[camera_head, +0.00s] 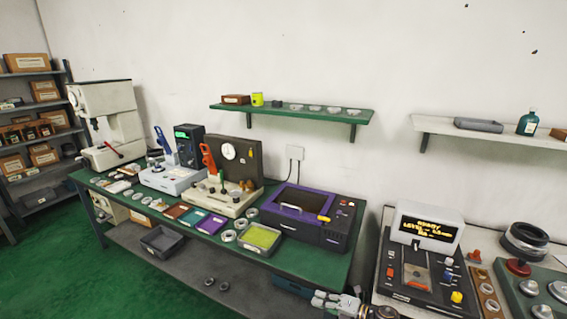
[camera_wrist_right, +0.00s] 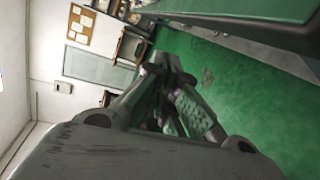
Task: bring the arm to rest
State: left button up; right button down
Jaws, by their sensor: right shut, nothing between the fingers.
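My right gripper (camera_head: 328,300) shows at the bottom edge of the head view, in front of the green workbench and low beside it. It holds nothing. In the right wrist view its fingers (camera_wrist_right: 170,85) are together, with the green floor behind them. Most of my right arm is cut off by the head view's lower edge. My left gripper is in neither view.
The green workbench (camera_head: 318,262) carries a purple-topped machine (camera_head: 300,212), a dial gauge stand and coloured trays. A control box with a display (camera_head: 428,230) stands on the right table. Green floor (camera_head: 60,275) lies open at left.

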jog(key=s+d+f+m+h, duration=0.35)
jog(key=s+f+m, duration=0.25)
jog(key=f, duration=0.4)
jog(key=s+d+f+m+t+h, duration=0.1)
jog(key=s+d+f+m+h, duration=0.2)
jog(key=s+d+f+m, duration=0.5)
jog(key=s+d+f+m+h, duration=0.1)
jog(key=s+f+m+h, duration=0.3)
jog(key=f, duration=0.8)
jog(key=s+f+m+g+h, duration=0.1)
jog(key=s+f, duration=0.4)
jog(key=s, duration=0.7)
jog(key=s+f+m+g, duration=0.4)
jog(key=s+f+m, duration=0.1)
jog(key=s, duration=0.7)
jog(key=s+f+m+g+h, duration=0.1)
jog(key=s+f+m+g, duration=0.2)
jog(key=s, duration=1)
jog(key=shift+d+f+m+h, duration=0.35)
jog(key=shift+d+f+m, duration=0.05)
jog(key=shift+f+m, duration=0.55)
